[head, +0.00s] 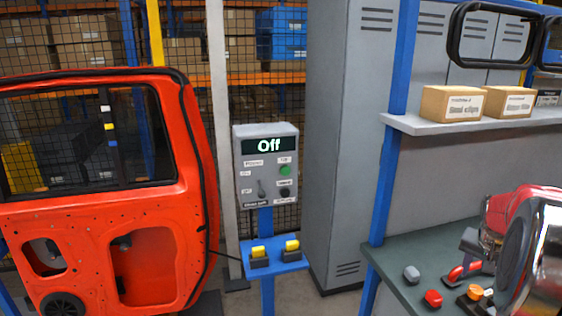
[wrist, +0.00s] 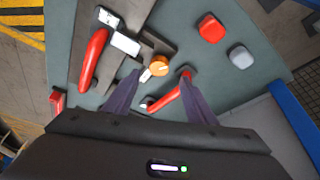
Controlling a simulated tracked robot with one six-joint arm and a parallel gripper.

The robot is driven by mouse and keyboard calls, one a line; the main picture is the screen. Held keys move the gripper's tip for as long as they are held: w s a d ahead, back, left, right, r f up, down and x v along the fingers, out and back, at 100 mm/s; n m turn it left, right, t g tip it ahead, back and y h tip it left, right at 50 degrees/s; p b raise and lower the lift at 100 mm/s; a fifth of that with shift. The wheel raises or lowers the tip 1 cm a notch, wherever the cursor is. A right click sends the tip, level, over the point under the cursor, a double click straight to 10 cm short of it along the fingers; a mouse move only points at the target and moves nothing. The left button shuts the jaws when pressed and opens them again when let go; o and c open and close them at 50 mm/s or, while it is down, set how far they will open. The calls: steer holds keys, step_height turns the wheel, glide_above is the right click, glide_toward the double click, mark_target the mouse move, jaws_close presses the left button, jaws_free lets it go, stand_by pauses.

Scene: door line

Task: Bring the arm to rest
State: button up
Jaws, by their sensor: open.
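My gripper (wrist: 160,76) shows in the wrist view with its two dark fingers spread apart. It is open, with nothing clearly held between the fingers. It points down over the green-grey bench top (wrist: 232,92). An orange round knob (wrist: 158,62) and a red-handled tool (wrist: 168,97) show between and just beyond the fingertips; I cannot tell the height above them. In the head view my red and dark arm is at the right edge, over the bench (head: 400,262), and hides part of it.
A red block (head: 433,298) and a grey block (head: 411,273) lie on the bench. A shelf (head: 440,125) with cardboard boxes (head: 452,103) is above. A blue post (head: 392,130) stands beside the bench. Left are a control box (head: 266,205) reading "Off" and a red door (head: 185,215).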

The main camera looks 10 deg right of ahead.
steer(key=s+a+r+n+t+y, duration=0.1)
steer(key=s+a, duration=0.4)
steer(key=a, duration=1)
steer(key=s+a+r+n+t+y, duration=0.1)
steer(key=s+a+r+n, duration=0.3)
steer(key=a, duration=1.1)
steer(key=s+a+r+n+t+y, duration=0.1)
steer(key=s+a+n, duration=0.5)
steer(key=a, duration=0.9)
steer(key=shift+s+a+r+y, duration=0.15)
steer(key=shift+s+r+y, duration=0.2)
steer(key=shift+r, duration=0.55)
steer(key=shift+w, duration=0.1)
